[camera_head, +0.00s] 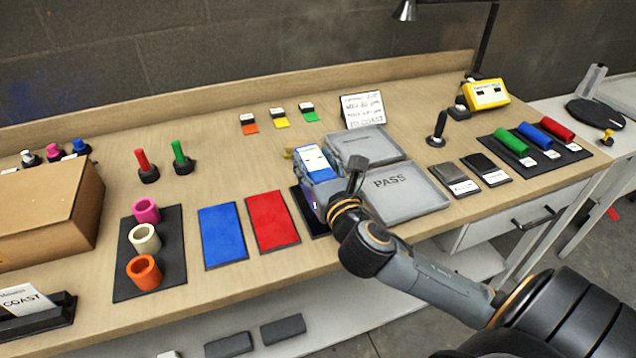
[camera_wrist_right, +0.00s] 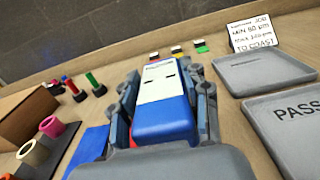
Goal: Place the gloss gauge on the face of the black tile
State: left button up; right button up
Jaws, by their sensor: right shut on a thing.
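The gloss gauge (camera_head: 314,163) is a blue block with a white label on top. My right gripper (camera_head: 318,178) is shut on it, with a finger on each side of the gauge (camera_wrist_right: 165,120) in the right wrist view. The black tile (camera_head: 318,228) lies to the right of the red tile, mostly hidden under my gripper and wrist; only its left and front parts show. The gauge is over or just beyond the tile's back part. Whether it touches the tile I cannot tell. My left gripper is not in view.
The red tile (camera_head: 272,221) and blue tile (camera_head: 223,236) lie to the left. The PASS tray (camera_head: 425,204) and another grey tray (camera_head: 366,147) are close on the right. Orange, yellow and green-marked pieces and a written card (camera_head: 362,108) stand behind. A cardboard box (camera_head: 45,215) is far left.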

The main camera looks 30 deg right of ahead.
jog(key=shift+w+d+f, duration=0.3)
jog(key=shift+d+f, duration=0.05)
jog(key=shift+f, duration=0.2)
jog(key=shift+w+d+f, duration=0.25)
jog(key=shift+d+f, duration=0.05)
jog(key=shift+f, duration=0.2)
notch_tip(320, 180, down, 3)
jog(key=shift+w+d+r+b, duration=0.15)
jog(key=shift+r+b, duration=0.05)
jog(key=shift+b, duration=0.25)
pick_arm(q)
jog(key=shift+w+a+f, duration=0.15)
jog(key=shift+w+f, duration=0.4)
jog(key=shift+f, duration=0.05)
pick_arm(e)
jog(key=shift+f, duration=0.4)
jog(key=shift+f, duration=0.2)
jog(key=o, duration=1.4)
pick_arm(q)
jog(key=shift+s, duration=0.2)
